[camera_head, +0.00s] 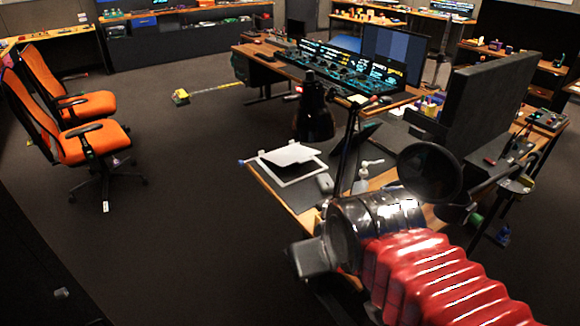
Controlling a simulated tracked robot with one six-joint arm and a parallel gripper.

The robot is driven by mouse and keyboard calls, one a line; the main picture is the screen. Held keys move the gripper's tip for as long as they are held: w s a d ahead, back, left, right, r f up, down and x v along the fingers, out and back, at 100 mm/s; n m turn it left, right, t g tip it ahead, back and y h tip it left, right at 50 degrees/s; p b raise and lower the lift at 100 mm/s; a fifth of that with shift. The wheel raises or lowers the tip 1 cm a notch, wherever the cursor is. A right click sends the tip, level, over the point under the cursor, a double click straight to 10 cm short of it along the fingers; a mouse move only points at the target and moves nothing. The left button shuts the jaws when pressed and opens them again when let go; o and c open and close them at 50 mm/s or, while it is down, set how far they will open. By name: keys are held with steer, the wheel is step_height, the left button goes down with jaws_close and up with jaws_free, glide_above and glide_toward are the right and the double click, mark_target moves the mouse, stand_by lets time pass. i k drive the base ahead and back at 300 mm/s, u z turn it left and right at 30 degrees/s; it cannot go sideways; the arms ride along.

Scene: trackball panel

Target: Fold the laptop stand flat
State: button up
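What looks like the laptop stand (290,154) is a white, flat piece on the near desk, left of centre. Its upper plate is tilted up above a white-edged base (299,174) lying on a dark mat. The hinge between them is too small to make out. My arm, with a red ribbed sleeve and a glossy dark end section, reaches in from the lower right. It ends in front of the desk, below and right of the stand and apart from it in the picture. No gripper fingers show.
A dark partition (500,105) and a round black disc (429,172) are further right. Orange chairs (88,138) stand far left; the floor between is open.

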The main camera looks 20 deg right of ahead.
mark_target(285, 157)
steer(key=u, duration=0.3)
steer(key=k, duration=0.7)
steer(key=u, duration=0.4)
steer(key=i, duration=1.4)
steer(key=z, duration=0.7)
steer(key=i, duration=1.25)
steer(key=z, duration=0.45)
